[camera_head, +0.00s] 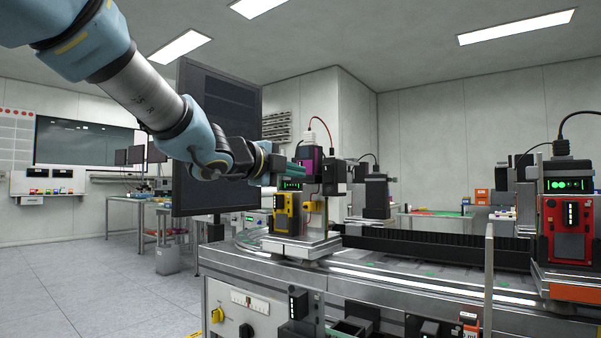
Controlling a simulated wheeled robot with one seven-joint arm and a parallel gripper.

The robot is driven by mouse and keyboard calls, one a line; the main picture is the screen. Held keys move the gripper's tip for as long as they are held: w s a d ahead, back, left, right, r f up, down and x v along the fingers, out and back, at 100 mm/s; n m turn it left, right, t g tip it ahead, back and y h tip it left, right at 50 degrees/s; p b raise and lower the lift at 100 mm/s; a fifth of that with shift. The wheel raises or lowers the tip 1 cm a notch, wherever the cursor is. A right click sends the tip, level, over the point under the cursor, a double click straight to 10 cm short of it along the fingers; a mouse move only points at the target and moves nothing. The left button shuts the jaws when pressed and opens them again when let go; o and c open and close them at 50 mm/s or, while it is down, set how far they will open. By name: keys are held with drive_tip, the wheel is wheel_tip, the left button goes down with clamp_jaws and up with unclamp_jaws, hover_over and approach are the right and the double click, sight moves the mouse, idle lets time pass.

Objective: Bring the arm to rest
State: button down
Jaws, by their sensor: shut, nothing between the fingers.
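My arm (150,95) reaches in from the upper left and slopes down to the right. Its wrist bends at the middle of the view and points right. My gripper (290,170) is small at the arm's end, shut and holding nothing. It is in front of or beside the yellow and black station (287,214) on the conveyor bench; I cannot tell whether they touch. The fingertips are hard to make out against the dark machine parts.
The conveyor bench (255,292) fills the lower right, with a red station (568,232) at its right end. A tall dark panel (215,110) stands behind my arm. A thin grey post (489,280) rises in front. Open floor (85,285) lies at the left.

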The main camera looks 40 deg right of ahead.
idle(0.4)
drive_tip(key=w+a+f+n+t+y, duration=0.5)
drive_tip(key=w+a+f+n+y, duration=0.2)
drive_tip(key=w+a+f+n, duration=0.55)
drive_tip(key=w+a+f+n+y, duration=0.2)
drive_tip(key=a+f+n+y, duration=0.1)
drive_tip(key=a+f, duration=0.4)
drive_tip(key=w+a+f+n+y, duration=0.1)
drive_tip(key=a+f+n+y, duration=0.3)
drive_tip(key=a, duration=0.6)
drive_tip(key=s+a+f+n+g+y, duration=0.1)
drive_tip(key=s+a+f+n+g, duration=0.4)
drive_tip(key=s+a+f, duration=0.4)
drive_tip(key=s+a+f+n+g+y, duration=0.1)
drive_tip(key=s+a+f+n+g, duration=0.2)
drive_tip(key=s+a+f+n, duration=0.6)
drive_tip(key=w+a+r+m+p, duration=0.1)
drive_tip(key=w+r+p, duration=0.2)
drive_tip(key=r+p, duration=1.2)
wheel_tip(320, 180, up, 3)
drive_tip(key=shift+a+f+m, duration=0.1)
drive_tip(key=shift+a+m, duration=0.1)
drive_tip(key=shift+m, duration=0.15)
